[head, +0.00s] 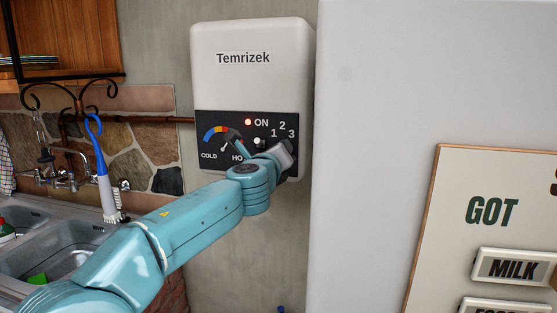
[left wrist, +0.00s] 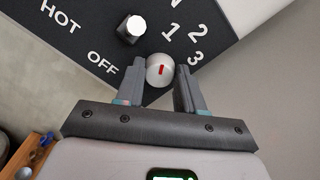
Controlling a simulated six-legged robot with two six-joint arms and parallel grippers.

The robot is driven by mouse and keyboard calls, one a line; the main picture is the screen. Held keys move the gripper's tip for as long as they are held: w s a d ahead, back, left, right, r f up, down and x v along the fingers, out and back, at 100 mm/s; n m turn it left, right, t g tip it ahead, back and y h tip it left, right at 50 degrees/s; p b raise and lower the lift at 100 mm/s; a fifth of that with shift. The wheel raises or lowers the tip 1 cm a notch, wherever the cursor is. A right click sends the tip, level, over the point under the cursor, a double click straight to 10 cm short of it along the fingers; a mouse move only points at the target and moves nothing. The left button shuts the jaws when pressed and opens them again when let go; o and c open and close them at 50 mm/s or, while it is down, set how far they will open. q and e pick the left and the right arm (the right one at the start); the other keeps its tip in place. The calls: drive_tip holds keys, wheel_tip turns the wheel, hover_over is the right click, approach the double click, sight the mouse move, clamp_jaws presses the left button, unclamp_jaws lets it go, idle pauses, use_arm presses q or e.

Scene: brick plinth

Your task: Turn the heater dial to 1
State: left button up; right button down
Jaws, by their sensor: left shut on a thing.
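The white heater (head: 250,85) hangs on the wall with a black control panel (head: 205,172) at its bottom. In the left wrist view, the round silver dial (left wrist: 154,80) carries a red mark running nearly straight up and down in the picture. Label 1 (left wrist: 173,32) is above the dial and slightly right; OFF (left wrist: 103,63) is to its left. My left gripper (left wrist: 160,66) is shut on the dial, one finger on each side. In the head view my left gripper (head: 268,152) covers the dial. My right gripper is not in view.
A large white surface (head: 375,90) stands right of the heater. A sink (head: 60,250) and a blue-handled brush (head: 102,170) are at left.

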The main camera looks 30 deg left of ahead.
use_arm(q)
drive_tip(key=shift+r+n+b, duration=0.1)
drive_tip(key=shift+n+b, duration=0.3)
drive_tip(key=shift+n, duration=0.6)
drive_tip(key=o, duration=0.7)
drive_tip(key=shift+o, duration=0.2)
drive_tip(key=shift+s, duration=0.1)
drive_tip(key=b+v, duration=0.5)
drive_tip(key=v, duration=1.1)
